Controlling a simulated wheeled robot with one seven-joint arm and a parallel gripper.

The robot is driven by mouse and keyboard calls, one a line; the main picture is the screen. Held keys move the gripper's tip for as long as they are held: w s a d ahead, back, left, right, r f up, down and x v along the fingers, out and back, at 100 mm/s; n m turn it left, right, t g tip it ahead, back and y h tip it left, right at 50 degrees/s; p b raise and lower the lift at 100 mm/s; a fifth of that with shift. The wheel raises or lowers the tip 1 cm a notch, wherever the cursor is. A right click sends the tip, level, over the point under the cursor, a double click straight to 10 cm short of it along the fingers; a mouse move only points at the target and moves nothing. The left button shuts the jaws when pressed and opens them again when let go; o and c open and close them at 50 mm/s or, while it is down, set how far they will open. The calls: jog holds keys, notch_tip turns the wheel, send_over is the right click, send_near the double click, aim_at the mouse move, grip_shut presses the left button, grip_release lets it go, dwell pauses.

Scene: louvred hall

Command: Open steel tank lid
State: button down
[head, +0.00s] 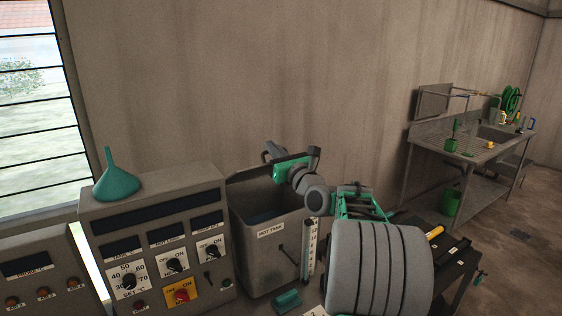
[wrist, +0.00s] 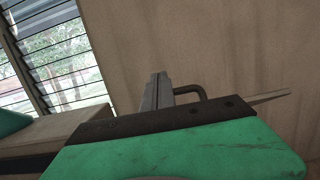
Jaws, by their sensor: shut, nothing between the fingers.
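The steel tank (head: 264,262), labelled HOT TANK, stands beside the control cabinet in the head view. Its top is open and a bluish inside shows. The lid (head: 247,192) is tipped up at the back of the tank, its dark inner face showing. My gripper (head: 271,153) is at the lid's upper edge, its fingers shut and empty. In the wrist view my gripper (wrist: 160,88) shows its narrow fingers together, with a dark bent handle (wrist: 192,91) close on their right. A thin edge, likely of the lid, shows farther right. Whether fingers and handle touch I cannot tell.
A control cabinet (head: 158,235) with a green funnel (head: 116,178) on top stands left of the tank. A small green object (head: 287,299) lies before the tank.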

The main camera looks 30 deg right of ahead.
jog(key=w+r, duration=0.4)
jog(key=w, duration=0.1)
jog(key=shift+d, duration=0.25)
dwell(1.1)
